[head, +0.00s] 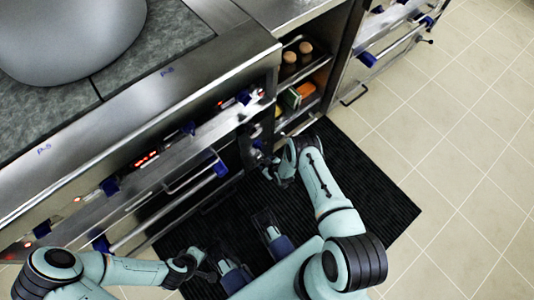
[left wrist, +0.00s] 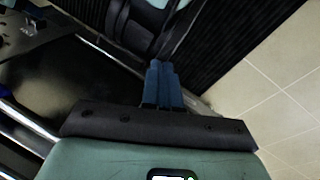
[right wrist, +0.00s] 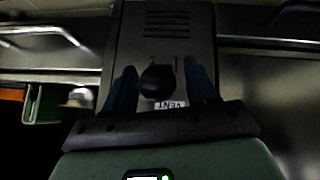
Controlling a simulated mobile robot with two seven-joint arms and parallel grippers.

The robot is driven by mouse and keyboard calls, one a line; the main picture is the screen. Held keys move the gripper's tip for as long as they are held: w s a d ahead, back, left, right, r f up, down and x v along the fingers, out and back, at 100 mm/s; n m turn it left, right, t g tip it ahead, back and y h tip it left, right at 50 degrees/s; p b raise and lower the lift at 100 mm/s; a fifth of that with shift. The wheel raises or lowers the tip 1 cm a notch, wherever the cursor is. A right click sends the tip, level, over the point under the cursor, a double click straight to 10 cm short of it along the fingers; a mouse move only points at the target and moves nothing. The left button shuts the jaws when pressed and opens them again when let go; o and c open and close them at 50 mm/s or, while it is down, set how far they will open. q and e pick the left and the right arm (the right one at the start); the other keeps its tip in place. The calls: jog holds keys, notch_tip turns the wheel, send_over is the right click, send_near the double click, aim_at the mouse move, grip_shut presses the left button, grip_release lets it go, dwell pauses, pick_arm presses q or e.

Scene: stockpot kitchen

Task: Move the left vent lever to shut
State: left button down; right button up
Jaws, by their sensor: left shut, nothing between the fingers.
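In the right wrist view a grey slotted panel with an upside-down VENT label carries a dark round lever knob (right wrist: 158,82). My right gripper (right wrist: 162,88) is open, with one blue finger on each side of the knob; whether they touch it I cannot tell. In the head view my right gripper (head: 272,167) is at the range front, beside a dark panel (head: 250,148). Whether this is the left vent lever, and its exact setting, I cannot tell.
The range front has blue knobs and long bar handles (head: 190,183). Open shelves (head: 300,80) with jars and boxes are just right of the panel. A large pot (head: 65,35) stands on top. Tiled floor (head: 450,150) is clear at right.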

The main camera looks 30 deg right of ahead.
pick_arm(q)
jog(key=s+d+r+g+p, duration=0.2)
jog(key=s+r+p, duration=0.3)
jog(key=s, duration=0.1)
jog(key=shift+d+r+h, duration=0.25)
jog(key=shift+r+h, duration=0.1)
jog(key=shift+h, duration=0.05)
pick_arm(e)
jog(key=v, duration=1.3)
jog(key=shift+r, duration=0.15)
jog(key=shift+s, duration=0.1)
jog(key=s+a+r+m+g+y, duration=0.2)
jog(key=s+a+r+m+g, duration=0.15)
jog(key=s+a+r, duration=0.45)
jog(key=s+a+r+m+g+y, duration=0.25)
jog(key=s+a+r+g, duration=0.3)
jog(key=s, duration=0.45)
pick_arm(q)
notch_tip(320, 180, up, 12)
jog(key=w+p, duration=0.1)
jog(key=p, duration=1.1)
jog(key=shift+m+g, duration=0.3)
pick_arm(e)
notch_tip(320, 180, up, 13)
jog(key=shift+w+a+f+m, duration=0.2)
jog(key=shift+w+a+m, duration=0.1)
jog(key=shift+a, duration=0.1)
